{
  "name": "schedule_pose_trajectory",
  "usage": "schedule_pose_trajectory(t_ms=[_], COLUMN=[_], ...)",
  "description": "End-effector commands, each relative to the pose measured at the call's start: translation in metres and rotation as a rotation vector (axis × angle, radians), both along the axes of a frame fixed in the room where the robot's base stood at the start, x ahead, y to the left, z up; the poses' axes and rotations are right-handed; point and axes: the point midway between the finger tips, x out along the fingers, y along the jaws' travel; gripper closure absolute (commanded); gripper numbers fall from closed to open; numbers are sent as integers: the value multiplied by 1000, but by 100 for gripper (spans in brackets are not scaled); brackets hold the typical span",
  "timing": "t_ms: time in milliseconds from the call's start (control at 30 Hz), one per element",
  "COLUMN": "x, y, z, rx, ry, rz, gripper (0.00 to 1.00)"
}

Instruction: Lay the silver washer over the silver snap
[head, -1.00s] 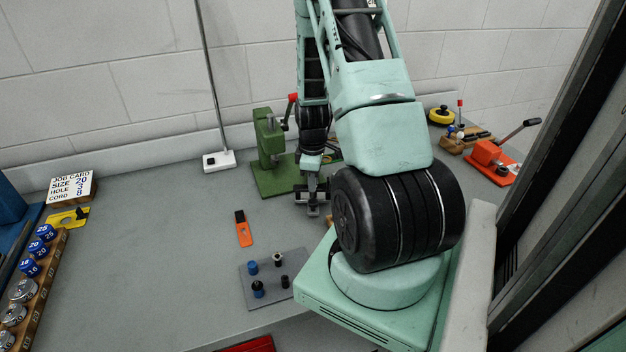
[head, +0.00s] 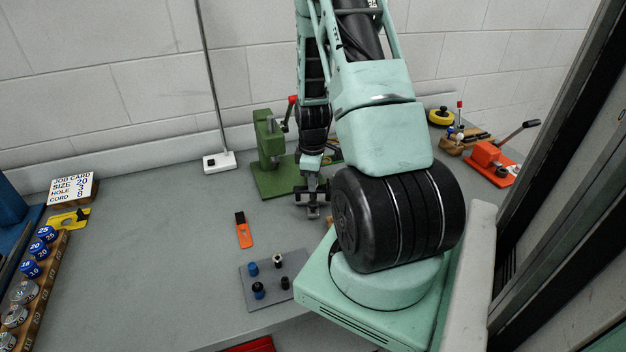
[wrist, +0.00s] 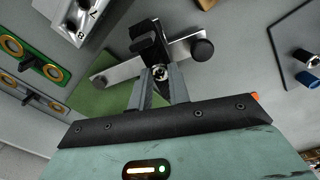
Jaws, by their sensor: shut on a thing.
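My gripper (wrist: 158,84) points down at the bench. Its fingers are shut on a small silver round piece (wrist: 159,72), which looks like the silver washer. In the head view my gripper (head: 313,200) is above the bench, in front of the green press, and the washer is too small to make out. The silver snap (head: 278,259) stands on a dark post on the grey plate (head: 262,293), nearer the camera and left of my gripper. It also shows at the right edge of the wrist view (wrist: 312,60). The gripper is apart from the plate.
Blue and black posts (head: 258,290) share the plate with the snap. An orange-handled tool (head: 243,233) lies behind it. The green press (head: 272,165) stands beyond my gripper. A metal bar with black knobs (wrist: 202,50) lies close around the fingertips in the wrist view. The left-centre bench is clear.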

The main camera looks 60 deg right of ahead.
Motion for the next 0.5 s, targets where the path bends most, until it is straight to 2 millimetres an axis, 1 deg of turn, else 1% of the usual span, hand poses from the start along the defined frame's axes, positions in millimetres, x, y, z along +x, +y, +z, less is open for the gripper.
schedule_pose_trajectory(t_ms=[233, 500], x=[0, 0], y=[0, 0], z=[-6, -2], rx=[0, 0], ry=[0, 0], rz=[0, 0], gripper=[100, 100])
